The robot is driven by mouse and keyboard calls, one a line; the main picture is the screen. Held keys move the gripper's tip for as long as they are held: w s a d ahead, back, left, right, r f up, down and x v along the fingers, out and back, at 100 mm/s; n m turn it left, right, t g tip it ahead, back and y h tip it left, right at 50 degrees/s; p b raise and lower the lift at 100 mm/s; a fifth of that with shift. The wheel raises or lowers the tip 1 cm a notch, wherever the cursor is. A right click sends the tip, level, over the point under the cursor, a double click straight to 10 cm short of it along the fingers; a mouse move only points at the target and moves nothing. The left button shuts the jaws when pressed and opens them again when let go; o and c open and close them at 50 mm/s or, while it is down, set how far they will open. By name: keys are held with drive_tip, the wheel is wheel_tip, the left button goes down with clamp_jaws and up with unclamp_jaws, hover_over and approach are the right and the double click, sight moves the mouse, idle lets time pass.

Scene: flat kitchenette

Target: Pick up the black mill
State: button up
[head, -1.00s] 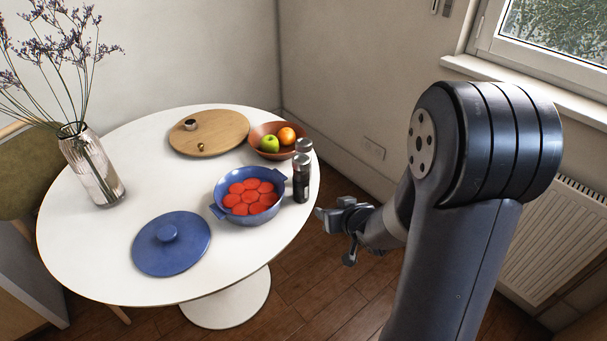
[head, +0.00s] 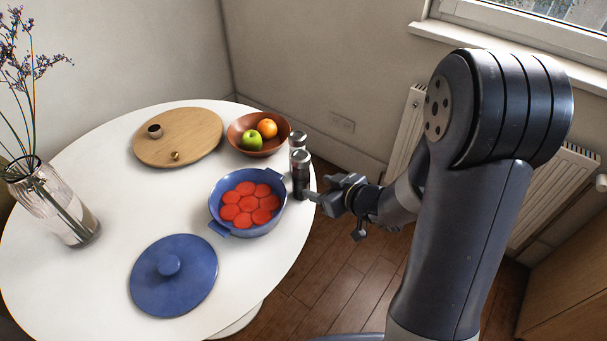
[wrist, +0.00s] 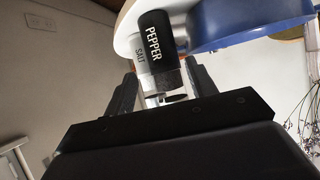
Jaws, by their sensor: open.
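The black mill (head: 301,178), dark with a silver top, stands upright near the right edge of the round white table. In the wrist view the black mill (wrist: 155,36) reads "PEPPER" and lines up with the gap between my fingers. A paler mill lettered "SALT" (wrist: 141,62) is partly hidden behind it; its silver top (head: 298,139) shows behind the black mill in the head view. My gripper (head: 322,202) is open and empty, just right of the black mill, with its fingers pointing at it. I cannot tell if a finger touches it.
A blue pot (head: 219,214) with red rounds inside stands close left of the mills. A fruit bowl (head: 238,144) is behind them, with a wooden board (head: 185,140) farther left. A blue lid (head: 190,285) and a glass vase (head: 50,205) are on the table (head: 130,205).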

sight(307, 182)
drive_tip(key=x, duration=0.8)
drive_tip(key=shift+a+r, duration=0.2)
drive_tip(key=shift+a, duration=0.05)
drive_tip(key=c, duration=0.9)
